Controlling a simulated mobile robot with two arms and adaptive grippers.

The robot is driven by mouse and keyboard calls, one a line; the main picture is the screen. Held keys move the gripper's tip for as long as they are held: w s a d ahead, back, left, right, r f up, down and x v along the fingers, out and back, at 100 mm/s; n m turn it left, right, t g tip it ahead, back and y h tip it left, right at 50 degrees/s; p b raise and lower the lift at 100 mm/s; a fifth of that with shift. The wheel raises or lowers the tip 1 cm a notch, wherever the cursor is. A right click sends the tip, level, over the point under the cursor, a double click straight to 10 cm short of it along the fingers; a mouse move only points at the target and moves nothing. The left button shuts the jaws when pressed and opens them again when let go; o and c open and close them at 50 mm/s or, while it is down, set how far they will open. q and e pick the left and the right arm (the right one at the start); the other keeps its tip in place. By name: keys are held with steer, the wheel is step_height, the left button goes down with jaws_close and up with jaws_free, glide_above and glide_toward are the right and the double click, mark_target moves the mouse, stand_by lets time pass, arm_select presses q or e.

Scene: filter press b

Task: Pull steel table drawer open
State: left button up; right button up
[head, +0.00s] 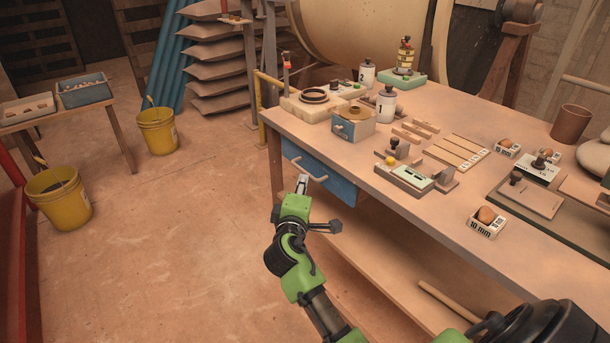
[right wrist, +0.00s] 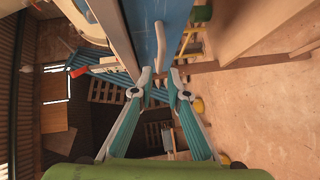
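The steel table (head: 420,200) has a blue drawer (head: 335,184) under its left end. The drawer front looks about flush below the tabletop edge, and a pale bar handle (head: 308,169) stands out from it. My right gripper (head: 301,180) is just in front of the drawer, close to the handle. In the right wrist view, its two fingertips (right wrist: 160,78) are apart with nothing clamped between them. Contact cannot be told. My left gripper is not in view.
The tabletop holds a small blue-fronted box (head: 353,125), white bottles and blocks. A lower shelf (head: 400,275) lies under the table. Yellow buckets (head: 157,130) and a side bench (head: 55,118) stand to the left. The floor (head: 170,240) in front of the drawer is clear.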

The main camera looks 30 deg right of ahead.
mark_target(305, 172)
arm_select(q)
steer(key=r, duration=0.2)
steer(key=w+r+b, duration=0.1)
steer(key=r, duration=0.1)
arm_select(e)
steer(key=x, duration=0.8)
steer(key=shift+w+f, duration=0.1)
jaws_close()
